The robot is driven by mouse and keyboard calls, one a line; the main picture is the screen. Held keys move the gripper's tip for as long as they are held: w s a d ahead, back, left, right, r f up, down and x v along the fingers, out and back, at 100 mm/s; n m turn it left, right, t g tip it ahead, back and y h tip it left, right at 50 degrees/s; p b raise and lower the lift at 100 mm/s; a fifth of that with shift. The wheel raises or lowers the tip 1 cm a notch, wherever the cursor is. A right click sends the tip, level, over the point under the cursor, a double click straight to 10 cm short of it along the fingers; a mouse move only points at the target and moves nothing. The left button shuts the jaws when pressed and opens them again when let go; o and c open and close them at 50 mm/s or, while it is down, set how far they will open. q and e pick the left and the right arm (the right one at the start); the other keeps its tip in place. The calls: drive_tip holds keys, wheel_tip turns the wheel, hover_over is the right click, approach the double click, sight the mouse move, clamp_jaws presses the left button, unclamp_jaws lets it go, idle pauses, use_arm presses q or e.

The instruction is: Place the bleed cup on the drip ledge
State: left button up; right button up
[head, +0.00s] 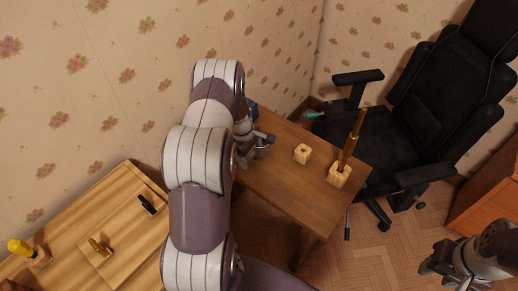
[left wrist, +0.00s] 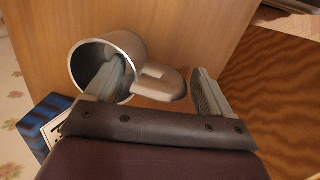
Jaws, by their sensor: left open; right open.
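A grey metal cup with a flat side handle, seemingly the bleed cup (left wrist: 112,55), shows in the left wrist view. In the head view the cup (head: 262,151) is at the left end of the brown table, partly hidden by my arm. My left gripper (left wrist: 160,88) is open at the cup. One finger overlaps the cup's mouth and the other is past the handle, with the handle between them. I cannot tell whether either finger touches. My right gripper (head: 435,264) is open and empty at the lower right. I cannot tell which surface is the drip ledge.
The brown table (head: 282,191) bears a holed wooden block (head: 302,154) and another block (head: 338,175) with a tall brown rod. A blue object (left wrist: 42,122) is beside the cup. The light wooden bench (head: 70,228) at left holds tools. A black chair (head: 420,110) stands behind the table.

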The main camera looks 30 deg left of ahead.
use_arm(q)
drive_tip(key=c, duration=1.3)
drive_tip(key=shift+r, duration=0.15)
